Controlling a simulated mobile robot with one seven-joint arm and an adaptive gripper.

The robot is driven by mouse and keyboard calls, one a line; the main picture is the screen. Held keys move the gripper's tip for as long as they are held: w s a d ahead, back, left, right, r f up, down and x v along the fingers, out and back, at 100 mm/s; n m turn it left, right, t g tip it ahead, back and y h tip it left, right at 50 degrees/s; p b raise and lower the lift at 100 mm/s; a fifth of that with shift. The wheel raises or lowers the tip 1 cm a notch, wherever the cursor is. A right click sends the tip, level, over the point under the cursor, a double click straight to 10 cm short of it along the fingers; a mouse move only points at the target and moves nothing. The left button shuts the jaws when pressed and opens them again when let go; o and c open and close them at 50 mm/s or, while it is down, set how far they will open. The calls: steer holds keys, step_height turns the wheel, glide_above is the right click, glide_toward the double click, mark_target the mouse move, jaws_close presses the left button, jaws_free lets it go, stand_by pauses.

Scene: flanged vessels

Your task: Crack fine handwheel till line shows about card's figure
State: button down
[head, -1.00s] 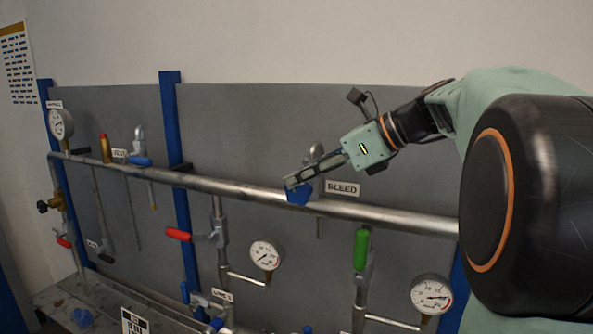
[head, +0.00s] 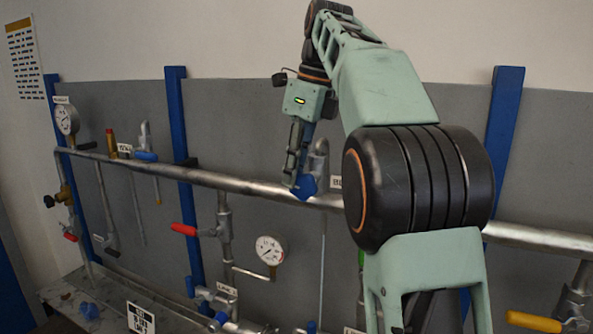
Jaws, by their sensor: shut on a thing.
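My gripper (head: 299,185) points down at the pipe in the head view and is shut on the blue handle (head: 307,188) at the BLEED valve (head: 319,160). The fingers hide part of that handle. A card (head: 140,318) stands at the lower left, too small to read for sure. Blue knobs sit low down, one on the bench (head: 88,310) and one by the lower pipework (head: 219,319); I cannot tell which is the fine handwheel. A round white gauge (head: 269,250) hangs on a branch below the pipe, its figures too small to read.
A long steel header pipe (head: 240,184) crosses the grey panel. A red lever (head: 184,229) and a yellow lever (head: 534,322) stick out below it. Another gauge (head: 66,119) is at the far left. My arm covers the middle right.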

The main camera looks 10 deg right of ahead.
steer(key=shift+f+g+h, duration=0.1)
steer(key=shift+g+h, duration=0.2)
steer(key=shift+h, duration=0.1)
steer(key=c, duration=2.1)
jaws_free()
